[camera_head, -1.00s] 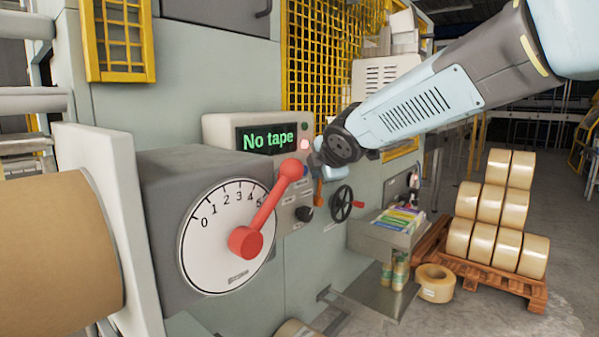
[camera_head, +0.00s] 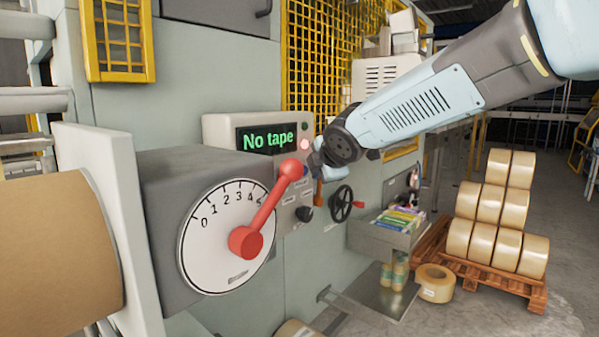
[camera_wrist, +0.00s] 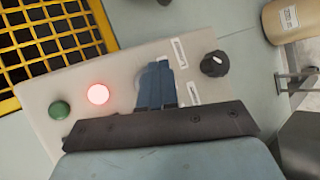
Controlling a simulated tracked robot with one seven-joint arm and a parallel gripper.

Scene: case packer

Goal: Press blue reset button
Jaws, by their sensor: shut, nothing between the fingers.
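My gripper (camera_head: 312,166) is shut and empty, with its fingertips at the control panel face in the head view. In the wrist view my gripper (camera_wrist: 158,72) shows its two blue-grey fingers together over the pale panel (camera_wrist: 120,72), between a lit red-pink lamp and a black knob. I do not clearly see the blue reset button; the fingers seem to cover that part of the panel. Whether the fingertips touch the panel I cannot tell. The display (camera_head: 268,138) above reads "No tape" in green.
A green button (camera_wrist: 60,109) and the lit lamp (camera_wrist: 98,94) sit beside the fingers; the black knob (camera_wrist: 214,64) is on the other side. A red lever (camera_head: 268,208) on a dial stands close left of my gripper. A black handwheel (camera_head: 341,204) is below right.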

